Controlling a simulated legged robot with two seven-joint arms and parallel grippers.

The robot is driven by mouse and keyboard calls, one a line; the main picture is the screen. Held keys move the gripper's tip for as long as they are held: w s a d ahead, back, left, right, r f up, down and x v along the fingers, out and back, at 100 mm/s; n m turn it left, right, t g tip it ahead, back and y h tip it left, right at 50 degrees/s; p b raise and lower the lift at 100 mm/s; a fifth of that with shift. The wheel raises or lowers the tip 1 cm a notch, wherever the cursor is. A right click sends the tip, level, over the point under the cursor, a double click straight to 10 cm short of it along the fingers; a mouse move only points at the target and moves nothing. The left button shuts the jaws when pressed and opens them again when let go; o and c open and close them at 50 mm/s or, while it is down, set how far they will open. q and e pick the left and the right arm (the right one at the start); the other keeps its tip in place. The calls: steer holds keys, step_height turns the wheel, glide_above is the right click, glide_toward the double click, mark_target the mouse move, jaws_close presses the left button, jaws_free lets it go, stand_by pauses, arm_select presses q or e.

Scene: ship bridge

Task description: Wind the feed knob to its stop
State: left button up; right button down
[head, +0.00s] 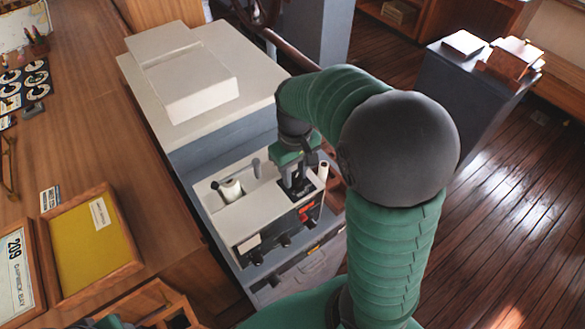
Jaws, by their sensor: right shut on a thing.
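A grey machine with a pale top panel (252,222) stands in the middle of the head view. A white roll (230,190) sits on the panel's left part, with a small grey lever beside it. My right gripper (298,187) points down onto the panel's right part, shut on what appears to be the feed knob. The knob itself is hidden by the fingers and wrist, so its turn cannot be seen. A white upright peg (323,170) stands just right of the gripper. My left gripper is not in view.
A pale raised cover (190,85) lies behind the panel. Dark knobs and a red switch (306,212) are on the machine's front face. A wooden counter (100,160) with framed boards is at the left. A grey cabinet (465,90) stands at the right, with open plank floor in front.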

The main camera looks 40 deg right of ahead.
steer(key=m+p, duration=0.1)
steer(key=m, duration=0.1)
steer(key=m+p, duration=0.2)
steer(key=m, duration=0.1)
steer(key=shift+s+m, duration=0.3)
steer(key=shift+s, duration=0.05)
steer(key=m+p, duration=0.3)
steer(key=m, duration=0.1)
steer(key=m+p, duration=0.4)
steer(key=m, duration=0.1)
steer(key=shift+m, duration=0.4)
steer(key=m+p, duration=0.4)
steer(key=m, duration=0.1)
steer(key=shift+r+m, duration=0.1)
steer(key=shift+m, duration=0.2)
steer(key=m+p, duration=0.2)
steer(key=m, duration=0.1)
steer(key=shift+m+p, duration=0.3)
steer(key=shift+p, duration=0.05)
steer(key=m, duration=0.2)
steer(key=shift+m+p, duration=0.4)
steer(key=m, duration=0.4)
steer(key=shift+w, duration=0.15)
steer(key=shift+w+m, duration=0.15)
steer(key=shift+m, duration=1.85)
